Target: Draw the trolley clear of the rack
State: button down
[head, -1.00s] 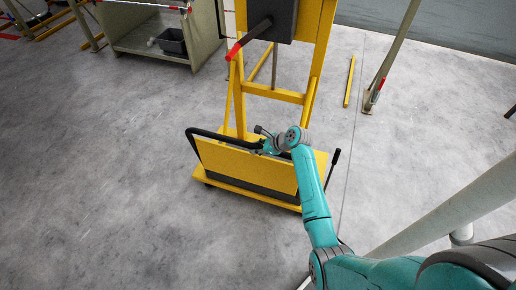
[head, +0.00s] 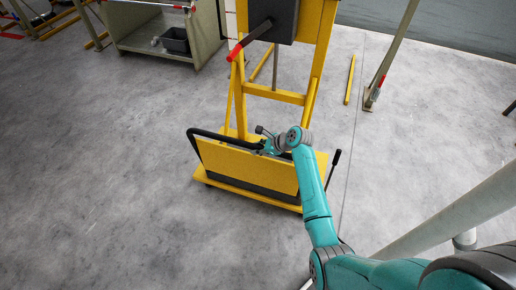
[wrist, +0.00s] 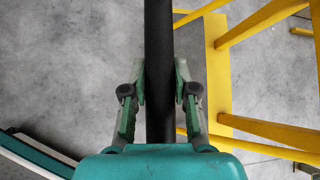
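The trolley (head: 245,166) has a low yellow deck, an upright yellow panel and a black bar handle (wrist: 159,30). It stands on the floor in the middle of the head view. My gripper (head: 265,146) is at the right part of the handle; in the wrist view my gripper (wrist: 160,80) has a finger on each side of the bar, shut on it. A tall yellow frame (head: 275,95) with a dark box (head: 270,20) rises right behind the panel. I cannot tell whether it joins the deck. I cannot tell which structure is the rack.
A beige shelf unit (head: 125,42) with a dark bin (head: 176,40) stands at the upper left. A leaning post (head: 392,55) and a pale column (head: 450,215) are on the right. A yellow strip (head: 350,80) lies behind. The floor left of the trolley is clear.

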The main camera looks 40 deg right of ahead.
jog(key=c, duration=0.8)
grip_release()
jog(key=shift+s+a+f, duration=0.1)
jog(key=shift+a+f, duration=0.1)
jog(key=shift+r, duration=0.1)
jog(key=shift+d, duration=0.1)
jog(key=shift+s+d+r, duration=0.2)
jog(key=shift+r, duration=0.15)
jog(key=v, duration=1.1)
jog(key=shift+s, duration=0.1)
jog(key=shift+a, duration=0.1)
